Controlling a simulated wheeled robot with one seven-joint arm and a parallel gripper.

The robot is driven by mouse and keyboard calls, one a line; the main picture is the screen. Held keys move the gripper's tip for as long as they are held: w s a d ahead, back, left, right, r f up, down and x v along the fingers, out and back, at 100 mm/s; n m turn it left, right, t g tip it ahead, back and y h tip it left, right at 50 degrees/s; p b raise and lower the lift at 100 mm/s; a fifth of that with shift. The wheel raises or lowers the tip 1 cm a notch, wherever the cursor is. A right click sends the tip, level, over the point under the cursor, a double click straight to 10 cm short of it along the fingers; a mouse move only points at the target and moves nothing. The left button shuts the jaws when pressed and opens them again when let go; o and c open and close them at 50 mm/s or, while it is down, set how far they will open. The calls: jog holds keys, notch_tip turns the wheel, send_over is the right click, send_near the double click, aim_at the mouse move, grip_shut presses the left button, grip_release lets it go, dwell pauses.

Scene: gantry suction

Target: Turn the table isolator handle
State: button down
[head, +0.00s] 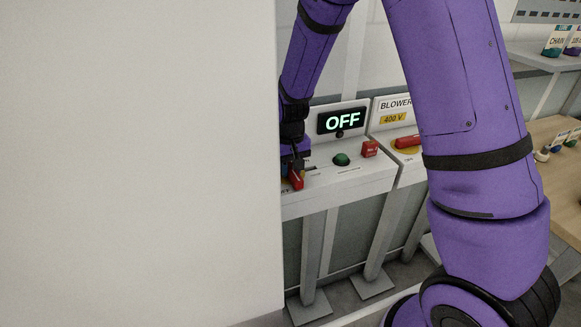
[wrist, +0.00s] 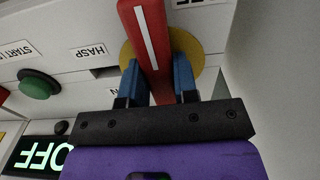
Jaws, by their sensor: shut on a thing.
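The isolator handle (wrist: 146,32) is red with a white stripe and sits on a round yellow plate (wrist: 203,57) in the wrist view. My gripper (wrist: 160,78) is shut on the handle, with one blue finger on each side of it. In the head view the red handle (head: 297,180) shows at the left end of a grey console, below my gripper (head: 291,168). Part of the handle and its plate is hidden there by my gripper and a pale panel. The console display (head: 341,121) reads OFF in green.
A green button (head: 341,159) and a red block (head: 370,149) sit right of the handle. A BLOWER console (head: 397,118) with another red handle (head: 408,141) stands further right. A large pale panel (head: 140,160) blocks the left side of the head view.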

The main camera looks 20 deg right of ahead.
aim_at(290, 166)
jog(key=shift+m, duration=0.3)
jog(key=c, duration=0.9)
grip_release()
notch_tip(290, 166, up, 11)
jog(key=shift+f, duration=0.1)
